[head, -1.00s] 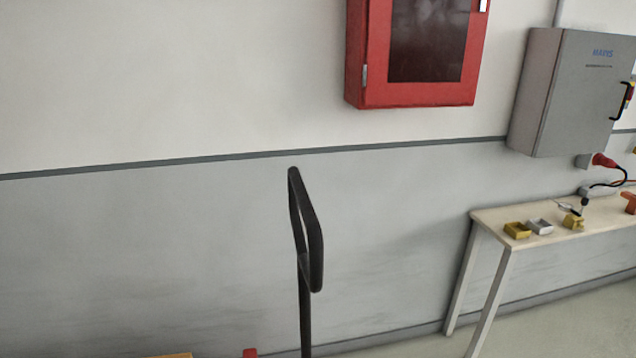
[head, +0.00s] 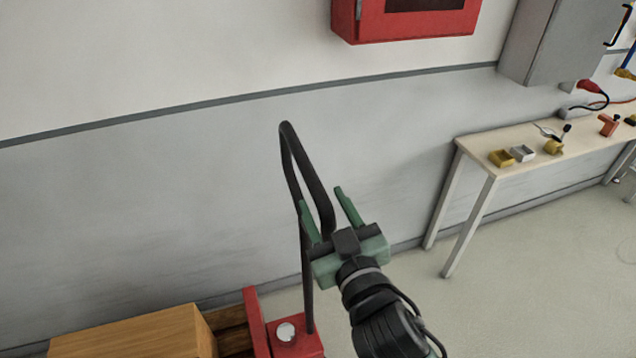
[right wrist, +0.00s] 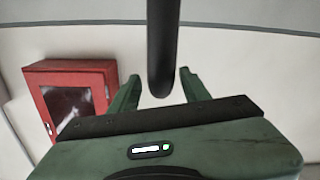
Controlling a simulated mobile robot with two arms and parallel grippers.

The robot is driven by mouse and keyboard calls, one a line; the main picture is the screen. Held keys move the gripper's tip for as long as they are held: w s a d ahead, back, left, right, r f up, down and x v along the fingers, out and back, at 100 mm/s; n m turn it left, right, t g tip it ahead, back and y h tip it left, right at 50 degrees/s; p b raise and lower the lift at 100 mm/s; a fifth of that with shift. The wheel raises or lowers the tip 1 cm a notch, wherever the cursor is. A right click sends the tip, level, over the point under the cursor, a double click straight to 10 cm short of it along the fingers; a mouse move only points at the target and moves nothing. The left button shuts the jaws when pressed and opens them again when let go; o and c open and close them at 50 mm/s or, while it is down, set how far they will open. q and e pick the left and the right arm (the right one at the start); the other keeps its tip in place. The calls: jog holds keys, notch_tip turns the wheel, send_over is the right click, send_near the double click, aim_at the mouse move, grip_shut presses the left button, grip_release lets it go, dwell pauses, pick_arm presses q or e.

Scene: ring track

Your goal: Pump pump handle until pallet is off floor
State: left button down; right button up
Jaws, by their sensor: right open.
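The black pump handle (head: 292,170) is a long loop on a shaft that rises from the red pallet jack (head: 290,338) at the bottom of the head view. My right gripper (head: 325,200) is open with its green fingers close to the lower part of the loop. In the right wrist view the handle bar (right wrist: 161,60) hangs between the two open fingertips (right wrist: 158,82), not clasped. A wooden load (head: 150,335) sits beside the jack's red frame. The pallet's underside and the floor below it are out of view. My left gripper is not in view.
A workbench (head: 540,160) with small bins stands at the right against the wall. A red cabinet (head: 410,22) and a grey electrical box (head: 555,45) hang on the wall above. Pale floor (head: 520,270) is clear at the right.

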aim_at(318, 192)
jog(key=shift+p+x, duration=0.45)
jog(key=shift+x, duration=1.45)
grip_shut()
